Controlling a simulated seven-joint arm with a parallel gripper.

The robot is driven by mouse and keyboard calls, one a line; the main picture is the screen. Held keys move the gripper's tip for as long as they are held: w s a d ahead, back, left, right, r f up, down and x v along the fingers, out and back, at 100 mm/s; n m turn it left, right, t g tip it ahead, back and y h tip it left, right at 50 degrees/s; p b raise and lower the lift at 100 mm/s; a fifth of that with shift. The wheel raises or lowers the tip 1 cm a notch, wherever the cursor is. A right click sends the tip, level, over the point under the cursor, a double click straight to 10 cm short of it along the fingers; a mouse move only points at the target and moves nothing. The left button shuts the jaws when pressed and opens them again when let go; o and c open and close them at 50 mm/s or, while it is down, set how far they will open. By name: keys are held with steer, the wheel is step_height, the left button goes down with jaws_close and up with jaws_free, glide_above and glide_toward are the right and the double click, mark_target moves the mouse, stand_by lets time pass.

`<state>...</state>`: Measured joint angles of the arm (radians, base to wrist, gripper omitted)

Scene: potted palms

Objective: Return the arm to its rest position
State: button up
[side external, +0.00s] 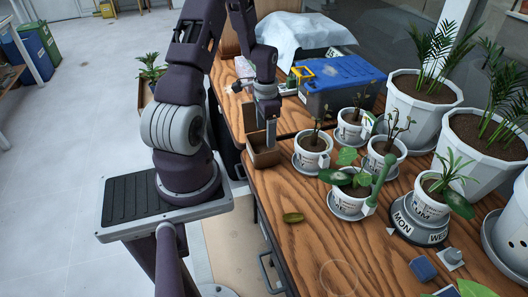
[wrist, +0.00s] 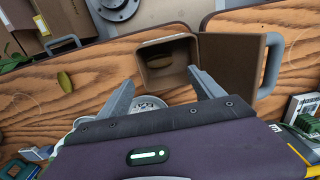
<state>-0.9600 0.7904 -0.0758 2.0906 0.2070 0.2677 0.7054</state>
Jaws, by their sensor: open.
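My gripper (side external: 268,145) is at the small brown box (side external: 256,160) on the near edge of the wooden table in the side external view. In the wrist view my gripper (wrist: 160,90) shows two grey fingers spread apart with nothing between them.
Several potted plants (side external: 350,190) on saucers stand right of my gripper, with large palms (side external: 424,90) behind. A blue-lidded bin (side external: 340,85) stands behind. A green leaf-like piece (side external: 293,217) lies on the table (side external: 300,255). An open drawer or door (wrist: 240,62) adjoins the box.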

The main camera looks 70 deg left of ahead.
step_height(320, 180, up, 4)
steer(key=shift+r, duration=0.1)
stand_by(0.4)
steer(key=w+d+r+t+y, duration=0.2)
steer(key=d+r, duration=1.3)
steer(key=r, duration=0.3)
steer(key=s+d+r+t+h, duration=0.2)
steer(key=s+d+r, duration=0.4)
steer(key=s+d, duration=0.5)
steer(key=shift+s+d+r+t, duration=0.15)
steer(key=shift+s+d+t, duration=0.25)
steer(key=shift+d+t, duration=0.65)
steer(key=shift+d+g, duration=0.15)
steer(key=shift+g, duration=0.1)
